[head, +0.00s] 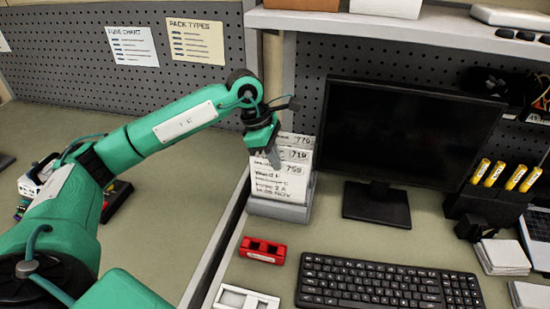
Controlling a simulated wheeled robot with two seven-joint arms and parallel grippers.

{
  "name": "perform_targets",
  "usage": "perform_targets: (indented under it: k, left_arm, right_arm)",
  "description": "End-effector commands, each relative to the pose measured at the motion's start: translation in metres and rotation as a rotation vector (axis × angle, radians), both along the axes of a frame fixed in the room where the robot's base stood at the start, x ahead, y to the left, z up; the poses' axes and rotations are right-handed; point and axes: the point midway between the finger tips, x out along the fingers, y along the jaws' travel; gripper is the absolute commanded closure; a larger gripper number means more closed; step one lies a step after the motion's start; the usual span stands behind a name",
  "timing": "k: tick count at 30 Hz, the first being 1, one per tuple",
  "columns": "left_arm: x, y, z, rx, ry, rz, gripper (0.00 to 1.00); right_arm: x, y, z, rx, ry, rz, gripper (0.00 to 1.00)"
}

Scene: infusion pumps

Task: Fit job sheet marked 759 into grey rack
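The job sheet marked 759 (284,186) is the front sheet at the grey rack (279,210). It stands nearly upright, and its lower edge is hidden behind the rack's front wall. Sheets marked 719 (301,155) and 779 (302,140) stand behind it. My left gripper (273,158) points down at the upper left corner of the 759 sheet, with a grey finger overlapping that corner. I cannot tell whether its fingers are closed on the sheet or apart from it. My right gripper is out of view.
A black monitor (400,130) stands right of the rack, with a keyboard (385,283) in front. A shelf (390,27) overhangs the back. A divider edge runs left of the rack.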

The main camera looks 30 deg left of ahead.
Motion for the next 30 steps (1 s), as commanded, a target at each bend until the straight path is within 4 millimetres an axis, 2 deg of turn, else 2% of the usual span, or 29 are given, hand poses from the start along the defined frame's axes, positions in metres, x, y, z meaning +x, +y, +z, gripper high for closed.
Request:
perform_targets:
  k: [23,27,28,30]
  left_arm:
    - [0.0,-0.0001,-0.0059,-0.001,0.0,0.0,1.0]
    - [0.0,-0.0001,-0.0054,0.0,0.0,0.0,0.75]
    - [0.0,-0.0001,-0.0054,0.0,0.0,0.0,0.72]
    - [0.0,-0.0001,-0.0055,0.0,0.0,0.0,0.72]
  right_arm:
    - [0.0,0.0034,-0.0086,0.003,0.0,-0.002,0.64]
    - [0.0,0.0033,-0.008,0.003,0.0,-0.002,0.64]
    - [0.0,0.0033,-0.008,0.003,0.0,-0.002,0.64]
    - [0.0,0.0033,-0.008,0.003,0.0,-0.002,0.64]
